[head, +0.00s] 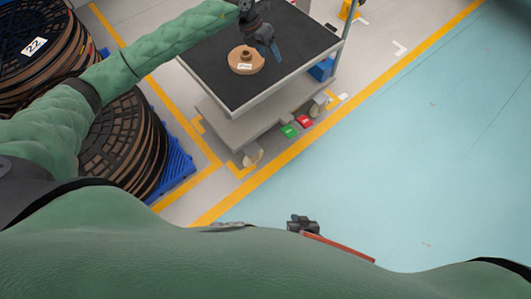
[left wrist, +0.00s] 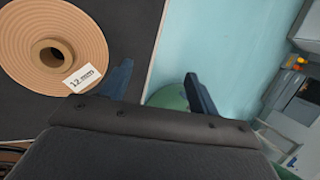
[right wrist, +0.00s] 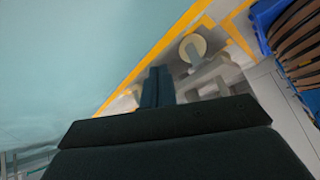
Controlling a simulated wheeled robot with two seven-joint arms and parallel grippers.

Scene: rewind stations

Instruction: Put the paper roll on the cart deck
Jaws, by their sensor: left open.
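The tan paper roll (head: 240,68) lies flat on the black cart deck (head: 300,35), its core facing up and a white label on it. In the left wrist view the roll (left wrist: 25,45) is at the upper left, on the dark deck (left wrist: 130,30). My left gripper (head: 270,46) is just beside the roll, over the deck. Its fingers (left wrist: 160,85) are spread, with nothing between them; the roll is outside them. My right gripper (head: 302,224) is low, close to my body and away from the cart. In the right wrist view its fingers (right wrist: 158,75) are together and empty.
Large dark cable reels (head: 120,145) stand on a blue pallet (head: 178,165) at the left. The cart has a lower grey shelf (head: 225,130) and casters. Green (head: 289,131) and red (head: 304,121) items sit by its base. The blue-green floor (head: 420,150) at the right is clear.

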